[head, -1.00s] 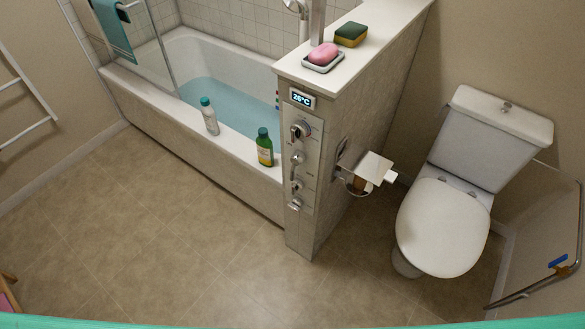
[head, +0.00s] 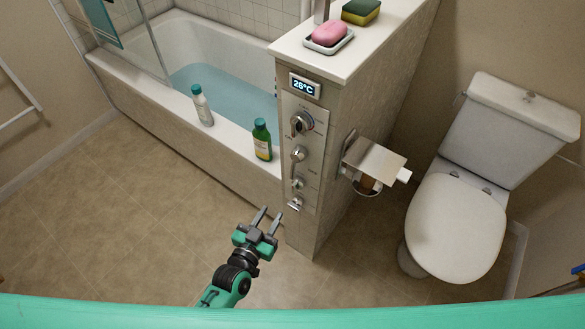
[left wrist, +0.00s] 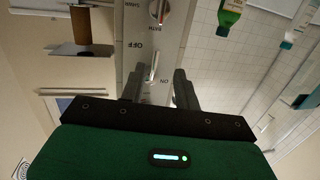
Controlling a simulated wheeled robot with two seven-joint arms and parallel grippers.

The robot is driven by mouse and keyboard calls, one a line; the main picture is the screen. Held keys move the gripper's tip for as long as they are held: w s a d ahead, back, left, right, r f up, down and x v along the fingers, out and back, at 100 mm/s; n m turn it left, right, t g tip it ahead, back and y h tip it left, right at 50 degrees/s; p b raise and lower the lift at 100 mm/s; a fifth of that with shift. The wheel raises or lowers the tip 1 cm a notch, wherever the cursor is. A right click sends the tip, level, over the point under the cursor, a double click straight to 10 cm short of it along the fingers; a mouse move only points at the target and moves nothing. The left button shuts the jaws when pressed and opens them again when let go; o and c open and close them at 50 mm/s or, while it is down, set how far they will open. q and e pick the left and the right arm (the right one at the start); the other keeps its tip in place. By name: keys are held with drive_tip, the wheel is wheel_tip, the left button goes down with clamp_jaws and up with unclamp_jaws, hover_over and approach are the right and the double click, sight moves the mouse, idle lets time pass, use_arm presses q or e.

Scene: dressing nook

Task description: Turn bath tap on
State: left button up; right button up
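The tap panel (head: 304,150) is on the end of the low wall beside the bath. It carries a top dial (head: 302,123), a lever (head: 298,153), a smaller knob (head: 298,183) and a low outlet or holder (head: 295,204). My left gripper (head: 271,213) is open and empty in front of the panel, apart from it. In the left wrist view, which is upside down, a small lever (left wrist: 153,68) marked ON and OFF lies beyond and between the open fingers (left wrist: 155,86). A BATH and shower selector knob (left wrist: 158,12) shows above it. My right gripper is not in view.
A white bottle (head: 202,105) and a green bottle (head: 262,140) stand on the bath rim. A paper holder (head: 374,163) juts from the wall's right side, near the toilet (head: 455,225). Pink soap (head: 329,33) lies on the wall top. The floor (head: 120,230) is clear.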

sight(291, 174)
use_arm(q)
drive_tip(key=shift+t, duration=0.4)
drive_tip(key=r+x, duration=0.1)
drive_tip(key=x, duration=0.3)
drive_tip(key=r+x, duration=0.1)
drive_tip(key=x, duration=0.4)
drive_tip(key=r+p+x, duration=0.1)
drive_tip(key=x, duration=0.4)
drive_tip(key=shift+d+r, duration=0.1)
drive_tip(key=shift+d, duration=0.3)
clamp_jaws()
